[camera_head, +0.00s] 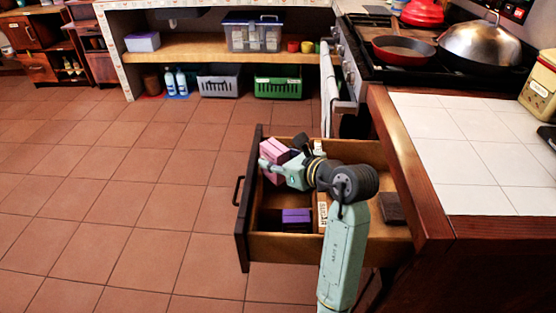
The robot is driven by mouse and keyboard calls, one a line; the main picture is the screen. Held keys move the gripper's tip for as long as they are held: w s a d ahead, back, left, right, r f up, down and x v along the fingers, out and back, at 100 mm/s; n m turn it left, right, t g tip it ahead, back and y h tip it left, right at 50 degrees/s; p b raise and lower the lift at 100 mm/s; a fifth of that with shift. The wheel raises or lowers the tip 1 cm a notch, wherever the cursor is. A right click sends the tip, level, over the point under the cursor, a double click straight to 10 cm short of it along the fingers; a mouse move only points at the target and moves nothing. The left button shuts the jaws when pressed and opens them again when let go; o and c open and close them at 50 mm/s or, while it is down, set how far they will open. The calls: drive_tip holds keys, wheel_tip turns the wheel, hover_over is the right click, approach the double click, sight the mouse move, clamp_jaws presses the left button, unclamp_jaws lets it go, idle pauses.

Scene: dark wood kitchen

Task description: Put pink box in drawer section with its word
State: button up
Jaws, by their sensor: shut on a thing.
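The pink box (271,158) is in my gripper (277,162), at the far left part of the open drawer (247,256). My gripper is shut on it. I cannot tell whether the box touches the drawer floor. A second pink box top (276,142) shows just behind it, or it is part of the same box; I cannot tell. A purple box (296,216) lies in the near left section. A white label with dark letters (322,212) stands on a divider; its word is too small to read surely. My arm hides the drawer's middle.
A dark brown block (391,208) lies in the drawer's right part. The white-tiled counter (465,160) with its wooden edge stands at the right. The stove (420,65) holds a red pan (403,50) and a domed lid. The floor at the left is clear.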

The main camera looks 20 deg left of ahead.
drive_tip(key=shift+s+r, duration=0.1)
drive_tip(key=shift+r, duration=0.1)
drive_tip(key=shift+f, duration=0.35)
drive_tip(key=o, duration=1.2)
drive_tip(key=shift+r, duration=0.1)
